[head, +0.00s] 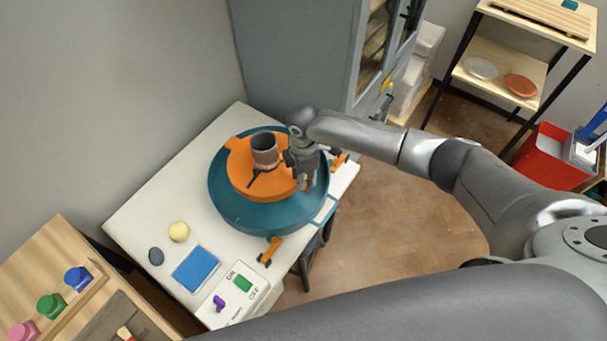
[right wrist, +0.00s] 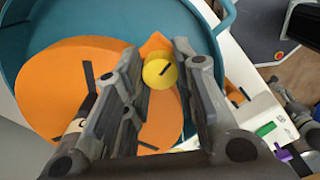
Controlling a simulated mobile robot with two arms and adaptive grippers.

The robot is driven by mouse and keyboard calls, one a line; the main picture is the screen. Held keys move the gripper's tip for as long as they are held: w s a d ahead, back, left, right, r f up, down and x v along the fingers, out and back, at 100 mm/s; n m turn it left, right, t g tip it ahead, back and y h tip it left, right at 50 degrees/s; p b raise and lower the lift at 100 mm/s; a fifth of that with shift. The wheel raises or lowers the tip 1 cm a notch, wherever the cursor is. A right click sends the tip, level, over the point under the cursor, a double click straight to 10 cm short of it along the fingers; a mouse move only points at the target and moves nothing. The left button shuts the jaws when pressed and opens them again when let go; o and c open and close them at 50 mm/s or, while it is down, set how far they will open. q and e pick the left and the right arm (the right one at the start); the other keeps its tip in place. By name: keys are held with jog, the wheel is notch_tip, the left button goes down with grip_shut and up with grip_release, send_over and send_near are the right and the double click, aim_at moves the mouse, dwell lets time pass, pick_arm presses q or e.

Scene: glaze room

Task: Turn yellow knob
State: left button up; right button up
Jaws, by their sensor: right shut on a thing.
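The yellow knob (right wrist: 159,72) is round with a dark line across its top. It sits at the edge of the orange disc (right wrist: 65,65) of the potter's wheel, which also shows in the head view (head: 240,178). My right gripper (right wrist: 160,60) has a finger on each side of the knob and is shut on it. In the head view my right gripper (head: 305,180) reaches down onto the right side of the wheel and largely hides the knob. My left gripper is in neither view.
A teal basin (head: 245,216) surrounds the disc, and a dark cup (head: 264,150) stands on it near my gripper. A blue pad (head: 196,268), a pale yellow ball (head: 179,232) and a switch box (head: 232,299) lie at the front. A grey cabinet (head: 295,55) stands behind.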

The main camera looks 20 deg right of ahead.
dwell(0.5)
jog(key=o, duration=1.1)
jog(key=shift+c, duration=0.2)
notch_tip(320, 180, up, 12)
